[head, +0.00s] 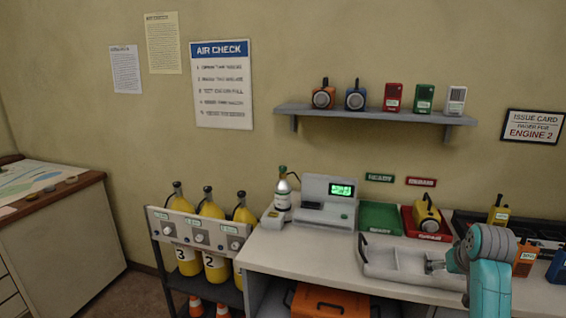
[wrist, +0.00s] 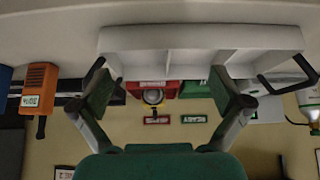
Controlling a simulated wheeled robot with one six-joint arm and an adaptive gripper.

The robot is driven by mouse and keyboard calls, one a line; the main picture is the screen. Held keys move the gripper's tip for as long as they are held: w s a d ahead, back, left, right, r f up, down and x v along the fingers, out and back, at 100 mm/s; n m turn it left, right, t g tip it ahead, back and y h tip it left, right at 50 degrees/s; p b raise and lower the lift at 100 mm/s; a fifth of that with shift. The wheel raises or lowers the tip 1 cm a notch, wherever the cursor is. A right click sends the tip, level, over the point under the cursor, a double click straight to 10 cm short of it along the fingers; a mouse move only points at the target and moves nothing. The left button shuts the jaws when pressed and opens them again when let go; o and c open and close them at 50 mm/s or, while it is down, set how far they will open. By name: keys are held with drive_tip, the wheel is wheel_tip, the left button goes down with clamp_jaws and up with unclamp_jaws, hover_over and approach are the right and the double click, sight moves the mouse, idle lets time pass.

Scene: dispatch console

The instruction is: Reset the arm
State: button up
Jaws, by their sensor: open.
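My gripper (head: 434,265) is in front of the white divided tray (head: 385,262) on the counter, low at the right of the head view. My teal arm bends behind it and hides part of the counter. In the wrist view, which is upside down, my gripper (wrist: 165,95) has its two fingers spread wide with nothing between them. The tray (wrist: 200,42) spans the top of that view, its dark handles at both ends. It looks empty. I cannot tell the exact gap between fingers and tray.
A yellow lamp (head: 426,214) stands on the red mat, beside an empty green mat (head: 381,218). A grey machine (head: 330,200) and a small bottle (head: 283,192) stand left. An orange radio (head: 525,259) is right. A wall shelf (head: 375,115) holds several devices. Yellow cylinders (head: 212,235) stand racked.

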drive_tip(key=s+a+f+t, duration=0.1)
drive_tip(key=s+a+f, duration=0.3)
drive_tip(key=f, duration=0.5)
drive_tip(key=s+a+f+t, duration=0.1)
drive_tip(key=s+a+f, duration=0.35)
drive_tip(key=f, duration=0.45)
drive_tip(key=s+a+f+n+t, duration=0.1)
drive_tip(key=s+a+f, duration=0.3)
drive_tip(key=s, duration=0.3)
drive_tip(key=s+a+f+t, duration=0.1)
drive_tip(key=s+a+f, duration=0.3)
drive_tip(key=s, duration=0.2)
drive_tip(key=s+a+r+t, duration=0.1)
drive_tip(key=s+a, duration=0.2)
drive_tip(key=s, duration=0.6)
drive_tip(key=s+a+t, duration=0.1)
drive_tip(key=s+a, duration=0.2)
drive_tip(key=s, duration=0.6)
drive_tip(key=s+a+r+n+t+y, duration=0.1)
drive_tip(key=s+a+r+n+t, duration=0.1)
drive_tip(key=s+r, duration=1.1)
drive_tip(key=s+a, duration=0.1)
drive_tip(key=s, duration=0.3)
drive_tip(key=shift+r+y, duration=0.4)
drive_tip(key=shift+a, duration=0.1)
